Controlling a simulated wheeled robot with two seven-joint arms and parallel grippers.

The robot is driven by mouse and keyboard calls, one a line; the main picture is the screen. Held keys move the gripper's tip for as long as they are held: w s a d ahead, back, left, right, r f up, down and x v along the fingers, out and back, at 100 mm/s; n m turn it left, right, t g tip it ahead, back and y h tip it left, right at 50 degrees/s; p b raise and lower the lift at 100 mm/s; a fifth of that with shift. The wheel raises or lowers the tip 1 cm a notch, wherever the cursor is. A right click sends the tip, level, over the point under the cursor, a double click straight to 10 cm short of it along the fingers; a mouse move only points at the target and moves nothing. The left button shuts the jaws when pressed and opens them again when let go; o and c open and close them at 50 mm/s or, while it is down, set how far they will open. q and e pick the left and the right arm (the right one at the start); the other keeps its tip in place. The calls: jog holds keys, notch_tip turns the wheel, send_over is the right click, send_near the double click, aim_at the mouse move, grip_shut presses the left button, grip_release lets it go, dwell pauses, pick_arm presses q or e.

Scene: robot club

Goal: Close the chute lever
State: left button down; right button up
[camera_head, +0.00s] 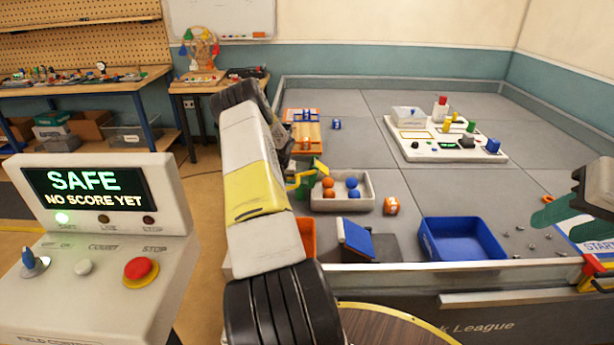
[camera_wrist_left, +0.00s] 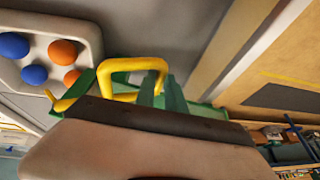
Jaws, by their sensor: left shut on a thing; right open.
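My left arm crosses the middle of the head view, and its gripper (camera_head: 297,183) is mostly hidden behind its own links. In the left wrist view the green fingers (camera_wrist_left: 160,94) are shut at a yellow looped handle (camera_wrist_left: 132,66), apparently the chute lever. Its yellow part also shows in the head view (camera_head: 320,168), beside the ball tray. The exact grip contact is hidden. An orange and tan ramp-like unit (camera_head: 306,132) stands behind the gripper; I cannot tell whether it is the chute.
A white tray (camera_head: 343,204) with orange and blue balls sits right beside the left gripper. A white board (camera_head: 403,152) stands farther back.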

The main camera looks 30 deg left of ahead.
pick_arm(q)
jog(key=w+d+r+m+g+y, duration=0.2)
jog(key=w+d+r+g+y, duration=0.1)
jog(key=r+y, duration=0.6)
notch_tip(320, 180, up, 5)
jog(key=shift+d+f+g+y, duration=0.25)
jog(key=shift+d+g, duration=0.35)
jog(key=shift+d, duration=0.6)
jog(key=c, duration=1.4)
grip_release()
jog(key=shift+d, duration=0.1)
jog(key=shift+r, duration=0.1)
